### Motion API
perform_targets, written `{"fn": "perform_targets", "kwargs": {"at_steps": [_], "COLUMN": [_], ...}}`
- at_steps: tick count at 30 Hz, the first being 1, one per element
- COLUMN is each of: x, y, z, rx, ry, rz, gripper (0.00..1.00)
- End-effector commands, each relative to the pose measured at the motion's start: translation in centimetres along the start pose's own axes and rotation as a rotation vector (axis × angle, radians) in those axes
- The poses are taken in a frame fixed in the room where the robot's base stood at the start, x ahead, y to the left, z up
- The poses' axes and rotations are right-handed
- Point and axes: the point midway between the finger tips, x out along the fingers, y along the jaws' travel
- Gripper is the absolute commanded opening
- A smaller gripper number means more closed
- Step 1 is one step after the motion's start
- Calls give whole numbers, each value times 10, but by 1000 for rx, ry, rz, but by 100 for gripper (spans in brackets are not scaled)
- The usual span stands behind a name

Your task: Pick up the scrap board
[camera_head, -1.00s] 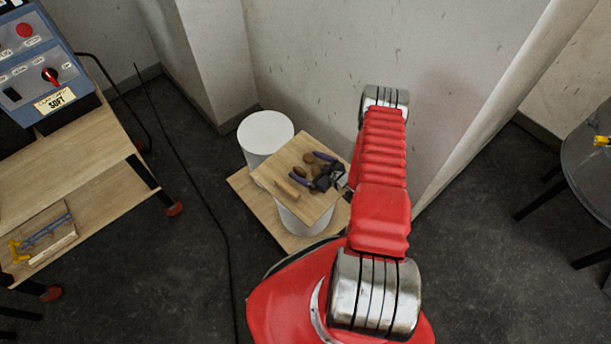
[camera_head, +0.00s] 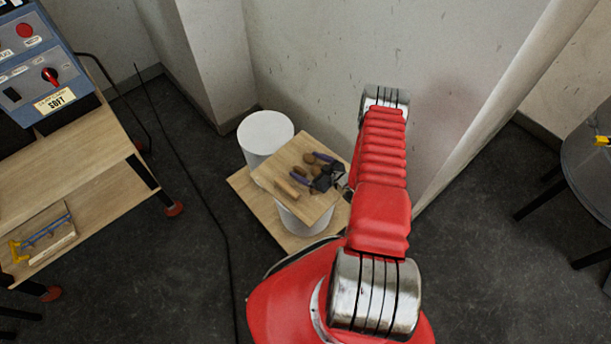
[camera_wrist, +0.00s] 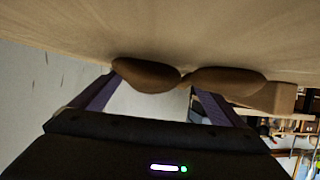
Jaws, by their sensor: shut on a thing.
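The scrap board (camera_head: 275,167), a pale square wooden board, lies over a white cylinder (camera_head: 290,215) in the head view. Rounded brown lumps and a small tan block (camera_head: 285,189) are on it. In the wrist view the board (camera_wrist: 200,30) fills the top, with two brown lumps (camera_wrist: 145,76) against its face. My gripper (camera_wrist: 155,85) has its purple fingers on either side of the left lump, and is shut on it. In the head view my gripper (camera_head: 313,166) is over the board's right part. I cannot see whether the board is lifted clear of the cylinder.
Another white cylinder (camera_head: 265,131) stands behind the board. A wooden base (camera_head: 242,186) lies below. White walls stand close behind and to the right. A wooden bench (camera_head: 70,160) with a blue control box (camera_head: 40,65) is at left, and a round dark table (camera_head: 590,165) at far right.

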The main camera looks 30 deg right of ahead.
Motion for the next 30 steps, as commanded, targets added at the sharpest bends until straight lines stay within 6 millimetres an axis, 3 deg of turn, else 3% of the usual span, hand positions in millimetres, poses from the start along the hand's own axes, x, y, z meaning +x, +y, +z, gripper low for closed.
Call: {"fn": "perform_targets", "kwargs": {"at_steps": [3, 17, 30], "x": [0, -3, -24], "y": [0, 1, 1], "z": [0, -9, -59], "rx": [0, -1, -2], "ry": [0, 2, 3], "rz": [0, 0, 1], "gripper": [53, 53, 53]}}
